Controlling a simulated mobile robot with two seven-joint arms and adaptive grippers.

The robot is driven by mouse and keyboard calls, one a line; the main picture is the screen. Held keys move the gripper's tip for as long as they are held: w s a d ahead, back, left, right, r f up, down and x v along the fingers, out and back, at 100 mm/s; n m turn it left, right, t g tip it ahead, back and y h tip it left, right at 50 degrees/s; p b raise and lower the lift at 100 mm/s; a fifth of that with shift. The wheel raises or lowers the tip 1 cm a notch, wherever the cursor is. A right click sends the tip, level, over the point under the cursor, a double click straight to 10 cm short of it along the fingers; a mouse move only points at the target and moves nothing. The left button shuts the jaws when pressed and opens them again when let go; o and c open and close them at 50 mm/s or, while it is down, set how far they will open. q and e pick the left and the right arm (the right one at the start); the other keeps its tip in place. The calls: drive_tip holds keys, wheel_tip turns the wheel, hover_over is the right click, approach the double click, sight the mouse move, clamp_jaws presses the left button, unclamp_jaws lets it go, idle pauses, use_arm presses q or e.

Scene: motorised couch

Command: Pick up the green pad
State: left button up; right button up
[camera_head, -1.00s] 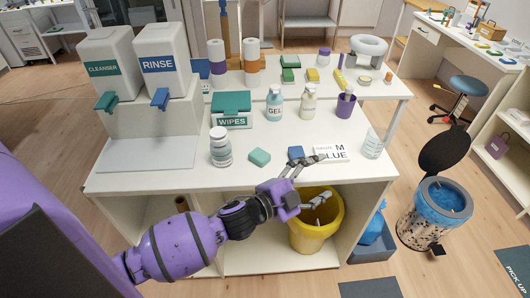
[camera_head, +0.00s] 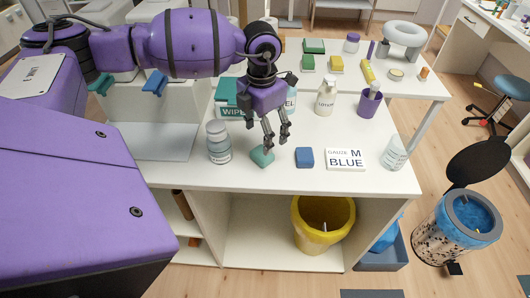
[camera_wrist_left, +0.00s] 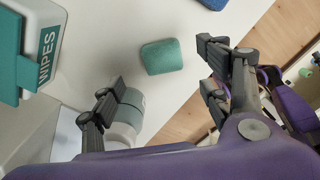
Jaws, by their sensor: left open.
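The green pad (camera_head: 262,157) is a small teal-green block lying flat near the front edge of the white table. It also shows in the left wrist view (camera_wrist_left: 162,56), whole and ahead of the fingers. My left gripper (camera_head: 277,141) points down above the table, its fingertips close to the pad at its upper right. In the left wrist view its jaws (camera_wrist_left: 160,86) are spread wide with nothing between them. Whether a fingertip touches the pad is unclear. My right gripper is not in view.
A lidded bottle (camera_head: 218,143) stands left of the pad, a blue pad (camera_head: 304,157) right of it. Beyond are a gauze box (camera_head: 345,159) and a WIPES box (camera_head: 228,98). A yellow bin (camera_head: 323,222) sits below the tabletop.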

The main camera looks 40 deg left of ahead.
sight(262, 156)
use_arm(q)
drive_tip(key=shift+s+f, duration=0.25)
drive_tip(key=shift+f, duration=0.2)
drive_tip(key=shift+d+f, duration=0.1)
drive_tip(key=shift+f, duration=1.05)
wheel_tip(262, 156, down, 4)
drive_tip(key=shift+f+p, duration=0.25)
drive_tip(key=shift+p, duration=0.15)
drive_tip(key=c, duration=1.1)
drive_tip(key=shift+o, duration=0.2)
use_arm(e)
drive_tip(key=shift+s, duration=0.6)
use_arm(q)
drive_tip(key=shift+r, duration=0.15)
